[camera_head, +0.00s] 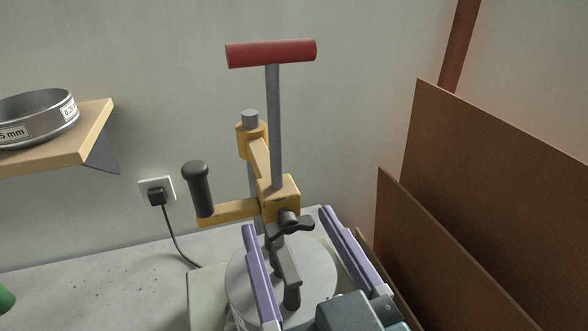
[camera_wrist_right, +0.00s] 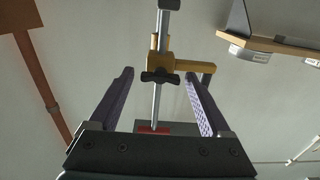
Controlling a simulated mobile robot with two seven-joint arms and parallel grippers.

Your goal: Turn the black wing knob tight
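The black wing knob (camera_head: 294,226) sits on the front of a yellow clamp block (camera_head: 279,198) on an upright stand, below a grey rod with a red T-handle (camera_head: 271,53). My right gripper (camera_head: 286,219) has two purple fingers spread wide, with nothing between them touching. The knob appears between the two fingertips, with a gap on each side. In the right wrist view, which looks upside down, the wing knob (camera_wrist_right: 160,77) lies between the fingertips of the open gripper (camera_wrist_right: 159,73), its wings roughly level. How far ahead of the fingertips it is, I cannot tell exactly. My left gripper is out of view.
A black-gripped side handle (camera_head: 197,188) sticks out left of the clamp. A round grey plate (camera_head: 318,262) lies below. Brown boards (camera_head: 480,220) lean at the right. A wooden shelf (camera_head: 85,137) holds a metal sieve (camera_head: 40,118). A plug and cable (camera_head: 158,196) are on the wall.

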